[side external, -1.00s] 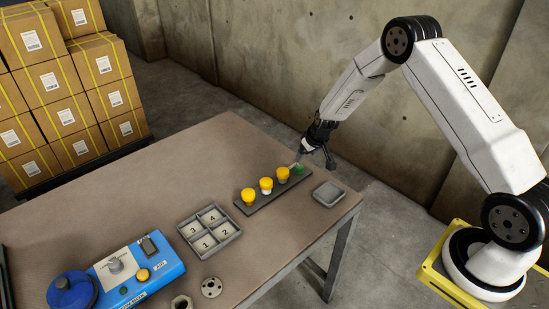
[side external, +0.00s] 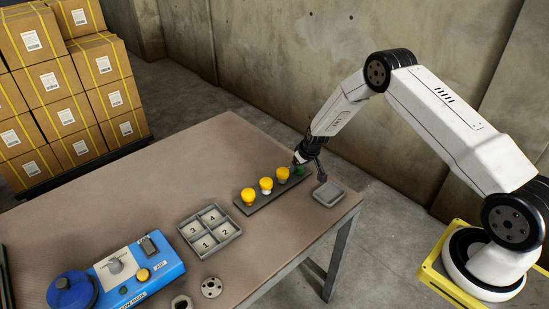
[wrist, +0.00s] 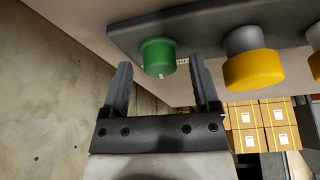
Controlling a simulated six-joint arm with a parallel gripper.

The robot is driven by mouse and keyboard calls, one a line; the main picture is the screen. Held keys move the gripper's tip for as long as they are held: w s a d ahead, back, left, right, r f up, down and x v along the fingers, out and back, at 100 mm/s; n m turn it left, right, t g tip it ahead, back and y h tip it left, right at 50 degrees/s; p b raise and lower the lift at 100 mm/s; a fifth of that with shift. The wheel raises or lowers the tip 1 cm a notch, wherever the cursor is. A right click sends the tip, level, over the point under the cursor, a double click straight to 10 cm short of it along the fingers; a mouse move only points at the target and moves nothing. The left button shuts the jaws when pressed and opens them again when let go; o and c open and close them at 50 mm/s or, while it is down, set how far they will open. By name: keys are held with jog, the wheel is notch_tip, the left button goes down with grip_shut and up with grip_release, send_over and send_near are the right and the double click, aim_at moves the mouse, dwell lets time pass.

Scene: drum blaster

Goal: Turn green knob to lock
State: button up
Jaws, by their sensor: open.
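The green knob (side external: 299,170) stands at the right end of a dark strip (side external: 243,209) on the table. My gripper (side external: 308,166) is open right at this knob in the side view, partly covering it. In the wrist view the green knob (wrist: 158,56) shows between the two open fingers of my gripper (wrist: 161,82), near their tips. The fingers stand on either side of it with gaps. I cannot tell whether either finger touches it.
Several yellow knobs (side external: 267,185) stand on the same strip beside the green one. A small grey tray (side external: 328,194) lies close by on the right. A numbered tray (side external: 209,231) and a blue control box (side external: 137,268) are farther left. Stacked boxes (side external: 70,90) stand behind.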

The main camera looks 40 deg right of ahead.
grip_shut()
jog(key=shift+m+g+h, duration=0.4)
jog(key=shift+m+h, duration=0.3)
jog(key=shift+m, duration=1.3)
jog(key=shift+a+m+g+h, duration=0.15)
jog(key=shift+m+g+h, duration=0.35)
jog(key=shift+m, duration=1.3)
grip_release()
jog(key=shift+r, duration=0.15)
